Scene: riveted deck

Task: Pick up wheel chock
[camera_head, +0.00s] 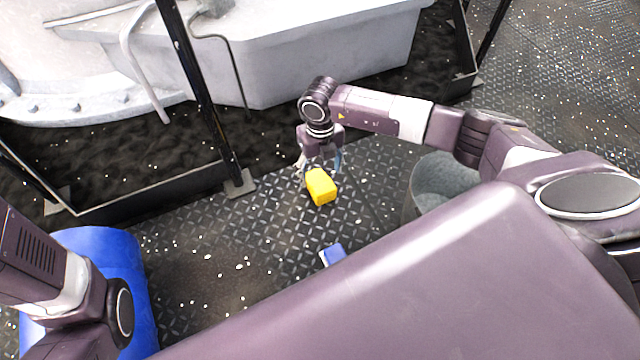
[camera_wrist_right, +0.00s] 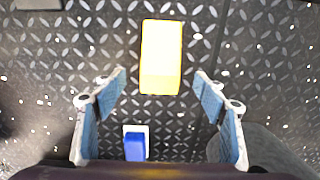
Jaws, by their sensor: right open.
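The yellow block (camera_head: 321,187), which I take to be the wheel chock, lies on the riveted deck near the middle of the head view. It also shows bright yellow in the right wrist view (camera_wrist_right: 161,57), at the top centre. My right gripper (camera_head: 320,165) is above it and pointed down. In the wrist view its two blue-padded fingers (camera_wrist_right: 160,92) are spread wide with nothing between them. The chock lies just beyond the fingertips, centred between them. My left arm enters at the lower left of the head view, but its gripper is not visible.
A small blue and white object (camera_head: 332,256) lies on the deck nearer to me. A grey bucket (camera_head: 426,190) stands right of the chock. A blue drum (camera_head: 140,275) is at lower left. A dark railing (camera_head: 205,100) and a white hull lie behind.

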